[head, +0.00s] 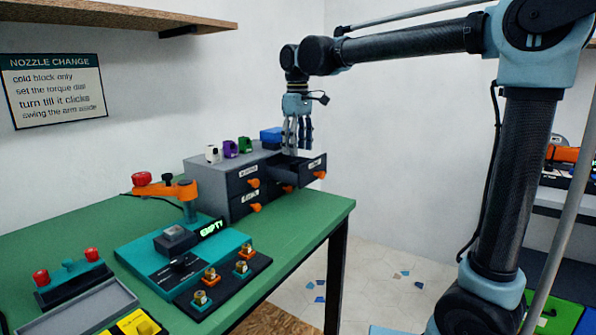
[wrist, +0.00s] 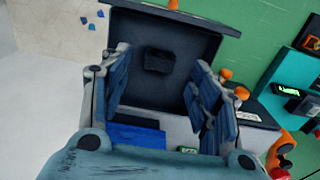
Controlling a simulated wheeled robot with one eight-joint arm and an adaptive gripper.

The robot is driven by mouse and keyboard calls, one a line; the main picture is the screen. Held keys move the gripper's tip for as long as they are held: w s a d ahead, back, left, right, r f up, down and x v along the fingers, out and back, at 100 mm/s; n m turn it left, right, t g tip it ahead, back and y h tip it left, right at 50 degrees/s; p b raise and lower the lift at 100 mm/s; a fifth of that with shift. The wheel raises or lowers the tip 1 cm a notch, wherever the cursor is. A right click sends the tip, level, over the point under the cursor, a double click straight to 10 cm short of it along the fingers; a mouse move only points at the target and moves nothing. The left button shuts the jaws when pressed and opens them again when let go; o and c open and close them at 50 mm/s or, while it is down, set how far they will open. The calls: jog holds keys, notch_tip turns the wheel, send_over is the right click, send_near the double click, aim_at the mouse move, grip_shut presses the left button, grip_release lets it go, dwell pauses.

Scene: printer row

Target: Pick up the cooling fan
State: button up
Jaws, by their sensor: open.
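A small dark, blocky object (wrist: 158,60), which looks like the cooling fan, lies in an open dark drawer (wrist: 203,38) in the wrist view. Its details are too dark to make out. In the head view the drawer's inside is mostly hidden. The open drawer (head: 315,166) is pulled out from the upper right of a grey drawer cabinet (head: 207,184). My gripper (head: 299,147) points down over the drawer in the head view. Its blue fingers are spread and empty. In the wrist view the dark object shows between and beyond them, not held.
A blue box (head: 271,135) and small white, purple and green parts stand on the cabinet, left of my gripper. Orange knobs stick out from the drawer fronts. A teal station (head: 150,262) and a nozzle tray (head: 222,284) sit nearer on the green bench (head: 320,208).

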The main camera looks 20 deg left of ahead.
aim_at(297, 162)
jog(key=shift+a+f, duration=0.1)
jog(key=shift+f, duration=3.05)
jog(key=c, duration=0.9)
